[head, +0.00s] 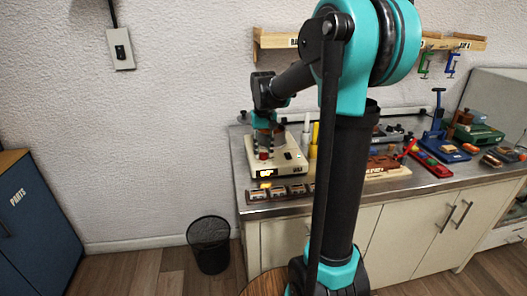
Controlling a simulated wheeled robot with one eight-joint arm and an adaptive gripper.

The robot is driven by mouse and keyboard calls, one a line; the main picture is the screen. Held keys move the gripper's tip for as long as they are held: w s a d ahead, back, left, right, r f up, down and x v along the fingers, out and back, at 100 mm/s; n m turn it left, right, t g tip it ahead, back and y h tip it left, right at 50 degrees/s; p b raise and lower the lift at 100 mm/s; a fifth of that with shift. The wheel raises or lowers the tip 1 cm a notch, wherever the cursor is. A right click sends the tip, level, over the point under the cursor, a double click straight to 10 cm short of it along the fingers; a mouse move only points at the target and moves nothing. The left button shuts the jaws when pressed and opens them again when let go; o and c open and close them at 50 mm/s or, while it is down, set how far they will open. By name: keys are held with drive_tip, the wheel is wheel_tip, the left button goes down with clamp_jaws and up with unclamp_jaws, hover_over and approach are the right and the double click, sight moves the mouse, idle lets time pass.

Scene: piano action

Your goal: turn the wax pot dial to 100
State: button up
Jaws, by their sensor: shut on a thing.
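The display figure is too small to read. My gripper (264,150) points down over the left part of the box and is shut on what looks like the dial, a small reddish piece (263,156) at its fingertips. The gripper hides most of the dial, and I cannot tell its pointer position.
Several small dark blocks (280,190) lie along the bench's front edge. White and yellow upright sticks (314,135) stand close to the right of the box. A blue press (437,130) and red tray (430,163) are farther right. A bin (209,243) stands on the floor.

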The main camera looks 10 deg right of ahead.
clamp_jaws()
drive_tip(key=shift+m, duration=0.3)
drive_tip(key=m, duration=0.3)
drive_tip(key=shift+m, duration=2.5)
drive_tip(key=o, duration=1)
unclamp_jaws()
drive_tip(key=shift+c, duration=0.2)
